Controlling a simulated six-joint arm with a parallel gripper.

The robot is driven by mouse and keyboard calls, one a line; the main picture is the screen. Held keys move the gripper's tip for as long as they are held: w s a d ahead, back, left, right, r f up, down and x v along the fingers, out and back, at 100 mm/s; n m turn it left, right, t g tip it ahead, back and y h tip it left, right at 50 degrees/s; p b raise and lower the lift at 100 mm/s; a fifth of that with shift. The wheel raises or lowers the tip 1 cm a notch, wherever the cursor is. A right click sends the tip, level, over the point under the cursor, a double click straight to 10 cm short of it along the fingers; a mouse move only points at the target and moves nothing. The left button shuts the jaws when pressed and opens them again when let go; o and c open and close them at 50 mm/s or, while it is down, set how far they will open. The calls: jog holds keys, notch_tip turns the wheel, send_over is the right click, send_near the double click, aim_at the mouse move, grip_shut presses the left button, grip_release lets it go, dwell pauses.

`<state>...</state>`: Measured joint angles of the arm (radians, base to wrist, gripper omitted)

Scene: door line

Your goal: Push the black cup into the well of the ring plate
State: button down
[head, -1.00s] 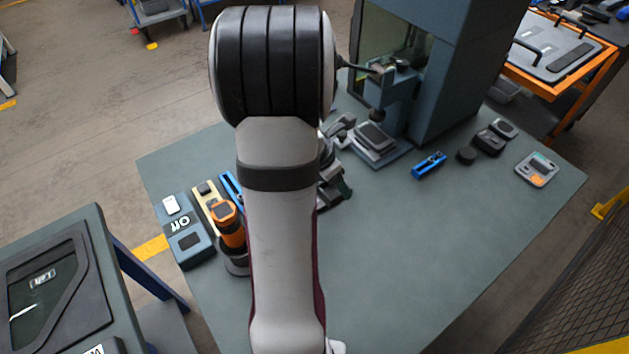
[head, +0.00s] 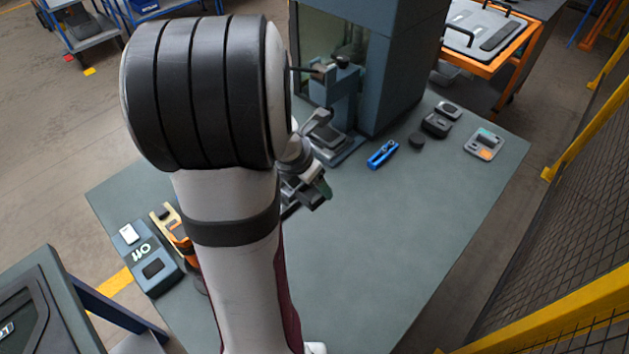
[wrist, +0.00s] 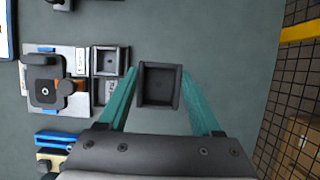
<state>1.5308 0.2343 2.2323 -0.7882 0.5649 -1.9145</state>
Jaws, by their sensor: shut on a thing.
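In the wrist view a square black cup (wrist: 160,86) with an open top sits between the two teal fingers of my gripper (wrist: 159,74). The gripper is shut on it. To its left is a pale plate (wrist: 82,58) that carries a black clamp-like part (wrist: 47,82) and an orange piece. Two square dark frames (wrist: 109,61) stand at that plate's right side. I cannot tell which part is the ring plate or its well. In the head view my gripper (head: 318,190) shows past my arm, over the table; the cup cannot be made out there.
The green-grey table (head: 400,230) is clear in front and to the right. A machine (head: 400,60) stands at the back. A blue tool (head: 383,154), black parts (head: 437,124) and a grey device (head: 484,144) lie right of it. An off-marked box (head: 150,262) is left.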

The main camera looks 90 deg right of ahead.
jog(key=w+d+f, duration=0.1)
jog(key=w+d, duration=0.6)
jog(key=w, duration=0.4)
jog(key=w+d+f, duration=0.1)
jog(key=w+d, duration=0.7)
jog(key=w, duration=0.3)
jog(key=shift+s+a+f, duration=0.1)
jog(key=shift+f, duration=1.35)
jog(key=shift+s+a+f, duration=0.1)
jog(key=shift+f, duration=1.3)
jog(key=shift+f, duration=1.3)
